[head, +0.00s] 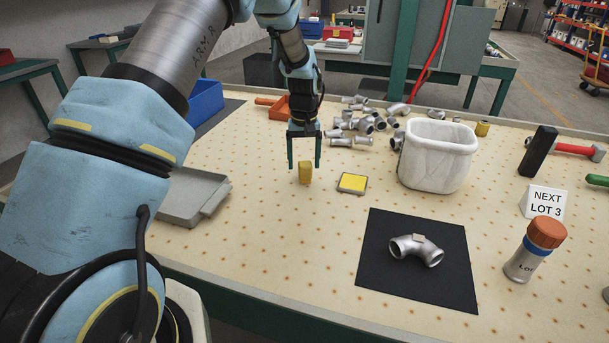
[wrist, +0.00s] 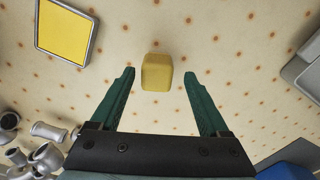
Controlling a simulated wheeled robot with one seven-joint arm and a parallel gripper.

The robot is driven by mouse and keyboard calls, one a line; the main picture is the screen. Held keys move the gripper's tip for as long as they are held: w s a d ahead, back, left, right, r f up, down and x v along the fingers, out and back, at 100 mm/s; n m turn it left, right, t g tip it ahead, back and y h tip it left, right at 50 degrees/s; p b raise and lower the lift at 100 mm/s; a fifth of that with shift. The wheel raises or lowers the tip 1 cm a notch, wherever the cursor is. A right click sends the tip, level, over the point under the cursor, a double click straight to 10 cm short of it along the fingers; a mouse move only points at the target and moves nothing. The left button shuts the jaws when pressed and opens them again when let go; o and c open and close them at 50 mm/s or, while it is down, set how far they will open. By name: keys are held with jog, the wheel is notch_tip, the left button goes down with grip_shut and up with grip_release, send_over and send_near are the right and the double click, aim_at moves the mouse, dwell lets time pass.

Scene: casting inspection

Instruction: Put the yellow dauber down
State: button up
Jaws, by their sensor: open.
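The yellow dauber (head: 305,172) is a small yellow block standing upright on the dotted tabletop. My gripper (head: 304,166) is just behind and above it, pointing down, with its green fingers spread wide. In the wrist view the dauber (wrist: 157,72) lies just beyond the fingertips of my gripper (wrist: 158,75), with clear gaps on both sides. The fingers hold nothing. A square yellow pad in a grey frame (head: 352,183) lies flat just right of the dauber; it also shows in the wrist view (wrist: 66,27).
A white lined bin (head: 437,155) stands right of the pad. Metal pipe fittings (head: 365,122) are heaped behind. A pipe elbow (head: 416,250) lies on a black mat (head: 385,287). A grey tray (head: 183,195) is at left. Bare tabletop lies in front of the dauber.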

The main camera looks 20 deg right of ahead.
aim_at(303, 164)
notch_tip(303, 164, up, 8)
jog(key=shift+d+f+b, duration=0.1)
jog(key=shift+f+b, duration=0.1)
jog(key=shift+b, duration=0.5)
jog(key=shift+a, duration=0.2)
jog(key=s+a+r+n, duration=0.1)
jog(key=a+r, duration=0.1)
jog(key=a, duration=0.8)
jog(key=s+a+r, duration=0.1)
jog(key=a+r, duration=0.1)
jog(key=a, duration=0.7)
jog(key=s+a+n+t, duration=0.1)
jog(key=s+a, duration=1.2)
jog(key=a, duration=0.2)
jog(key=shift+a+f+t, duration=0.2)
jog(key=shift+a+t, duration=0.1)
jog(key=shift+a, duration=0.05)
